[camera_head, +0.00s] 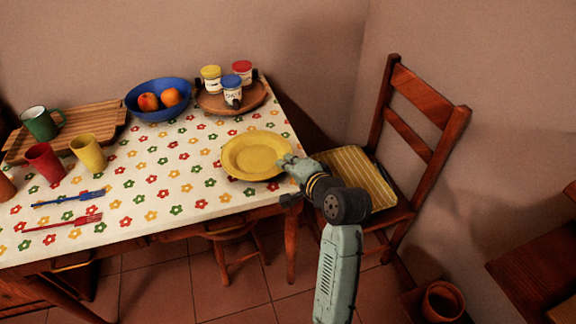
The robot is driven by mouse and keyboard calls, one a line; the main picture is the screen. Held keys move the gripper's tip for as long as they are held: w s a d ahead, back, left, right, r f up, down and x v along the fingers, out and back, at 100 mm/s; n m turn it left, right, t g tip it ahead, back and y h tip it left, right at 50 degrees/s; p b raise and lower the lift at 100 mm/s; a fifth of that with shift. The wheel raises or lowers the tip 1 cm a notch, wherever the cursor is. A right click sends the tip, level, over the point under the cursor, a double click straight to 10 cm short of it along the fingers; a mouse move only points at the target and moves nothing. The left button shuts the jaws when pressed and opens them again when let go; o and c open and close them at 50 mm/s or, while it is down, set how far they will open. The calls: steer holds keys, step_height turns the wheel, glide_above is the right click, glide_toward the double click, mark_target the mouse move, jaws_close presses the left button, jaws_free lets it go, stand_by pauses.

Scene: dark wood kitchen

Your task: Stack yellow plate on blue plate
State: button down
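A yellow plate (252,152) is at the right end of the table, near its front right corner. My gripper (289,162) is at the plate's right rim, reaching in from the lower right. Its fingers overlap the rim in this view, and I cannot tell whether they are closed on it. I also cannot tell whether the plate rests on the table or is slightly raised. No blue plate is clearly visible; anything under the yellow plate is hidden.
A blue bowl (141,109) with oranges and a round wooden tray (213,106) with several jars stand behind. Cups, a cutting board (91,119), a blue fork (68,199) and a red fork (62,223) are left. A chair (418,95) stands right. The table's middle is clear.

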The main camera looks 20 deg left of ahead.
steer(key=c, duration=2.3)
jaws_free()
steer(key=shift+f, duration=0.35)
steer(key=o, duration=0.5)
steer(key=shift+d+r, duration=0.15)
steer(key=shift+r, duration=0.3)
steer(key=p+v, duration=0.3)
steer(key=v, duration=0.8)
steer(key=shift+s+d, duration=0.2)
steer(key=shift+s, duration=0.1)
steer(key=shift+r, duration=0.15)
